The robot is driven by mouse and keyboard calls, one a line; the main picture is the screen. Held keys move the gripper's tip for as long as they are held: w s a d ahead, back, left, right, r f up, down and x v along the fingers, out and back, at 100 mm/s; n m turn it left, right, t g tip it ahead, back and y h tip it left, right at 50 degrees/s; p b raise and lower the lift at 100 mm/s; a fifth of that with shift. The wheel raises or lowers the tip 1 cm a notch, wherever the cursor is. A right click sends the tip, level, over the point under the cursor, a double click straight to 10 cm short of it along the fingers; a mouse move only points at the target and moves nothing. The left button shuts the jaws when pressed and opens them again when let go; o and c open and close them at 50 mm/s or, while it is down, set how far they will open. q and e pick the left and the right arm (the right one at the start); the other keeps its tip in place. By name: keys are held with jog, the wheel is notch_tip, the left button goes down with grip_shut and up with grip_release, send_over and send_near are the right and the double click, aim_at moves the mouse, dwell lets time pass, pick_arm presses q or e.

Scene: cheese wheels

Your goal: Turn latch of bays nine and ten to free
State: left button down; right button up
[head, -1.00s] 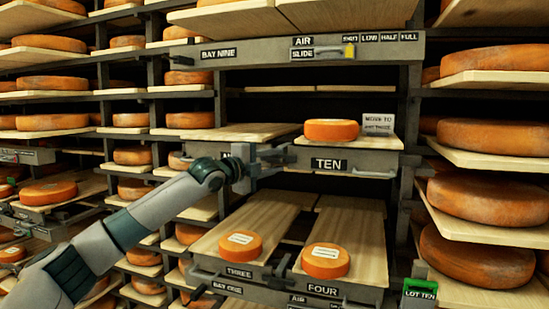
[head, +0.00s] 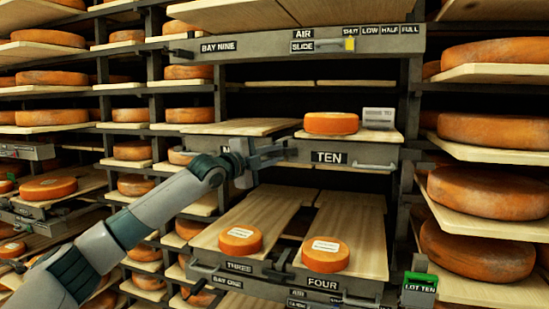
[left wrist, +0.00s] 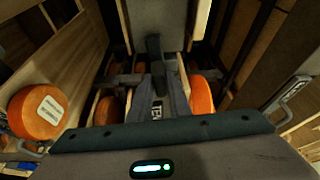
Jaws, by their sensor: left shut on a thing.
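The shelf front labelled TEN (head: 329,157) spans the middle of the rack, with a plate to its left mostly hidden by my gripper. A dark latch bar (head: 280,153) sits on this front between the two bays. My left gripper (head: 262,160) is at the latch, its jaws shut on it. In the left wrist view the latch (left wrist: 154,58) is a dark upright piece between the fingers of my left gripper (left wrist: 158,92), and the TEN label shows in part. The exact angle of the latch is hard to tell. My right gripper is not in view.
A cheese wheel (head: 331,123) and a small sign (head: 378,118) stand on the board above TEN. Boards THREE and FOUR below each hold a cheese (head: 325,254). The air slide panel (head: 320,46) is above. A green-topped lot ten tag (head: 420,287) is lower right.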

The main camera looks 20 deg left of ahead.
pick_arm(q)
jog(key=shift+f+n+t+b, duration=0.3)
jog(key=shift+n+b, duration=0.35)
jog(key=shift+n, duration=0.05)
jog(key=n+t+b, duration=0.1)
jog(key=n+b, duration=0.2)
jog(key=n, duration=0.1)
jog(key=n+t+y+b, duration=0.1)
jog(key=n+b, duration=0.3)
jog(key=n+t+y+b, duration=0.1)
jog(key=n+t+b, duration=0.1)
jog(key=n+b, duration=0.1)
jog(key=shift+d+f+n, duration=0.1)
jog(key=shift+d+n, duration=0.05)
jog(key=shift+n, duration=0.35)
jog(key=n+y+b, duration=0.2)
jog(key=n+y, duration=0.1)
jog(key=n, duration=0.1)
jog(key=shift+n+t+b, duration=0.35)
jog(key=shift+n+t, duration=0.05)
jog(key=shift+r+n+y+b, duration=0.2)
jog(key=shift+n+y, duration=0.1)
jog(key=shift+n, duration=0.3)
jog(key=shift+r+n+y+b, duration=0.15)
jog(key=shift+n+y, duration=0.15)
jog(key=shift+n, duration=0.7)
jog(key=c, duration=1.7)
grip_release()
